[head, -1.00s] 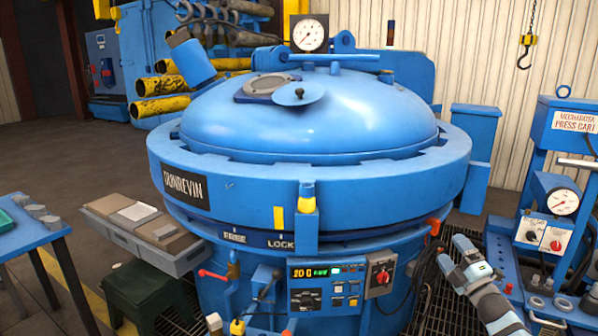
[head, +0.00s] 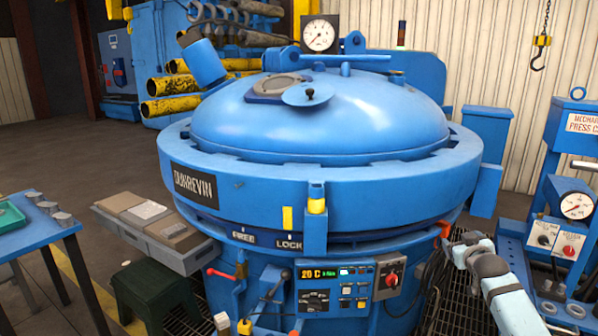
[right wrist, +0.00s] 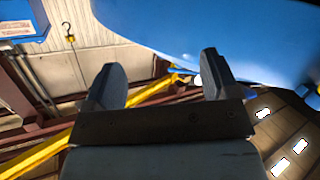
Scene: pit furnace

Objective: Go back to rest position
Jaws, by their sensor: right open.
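My right arm reaches in from the lower right of the head view, and its gripper end (head: 458,252) is beside the furnace's control panel (head: 337,287). The fingers are hard to make out there. In the right wrist view my right gripper (right wrist: 160,72) has its two dark fingers wide apart, with nothing between them. The big blue round furnace (head: 320,190) with its domed lid (head: 330,118) fills the middle of the head view. Its lid is down. A blue surface also fills the top right of the wrist view. My left gripper is not in view.
The blue press cart (head: 565,235) with a gauge stands right of my right arm. A grey tray box (head: 150,232), a dark green stool (head: 150,290) and a blue table (head: 40,235) stand at the left. A crane hook (head: 540,50) hangs at the back right.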

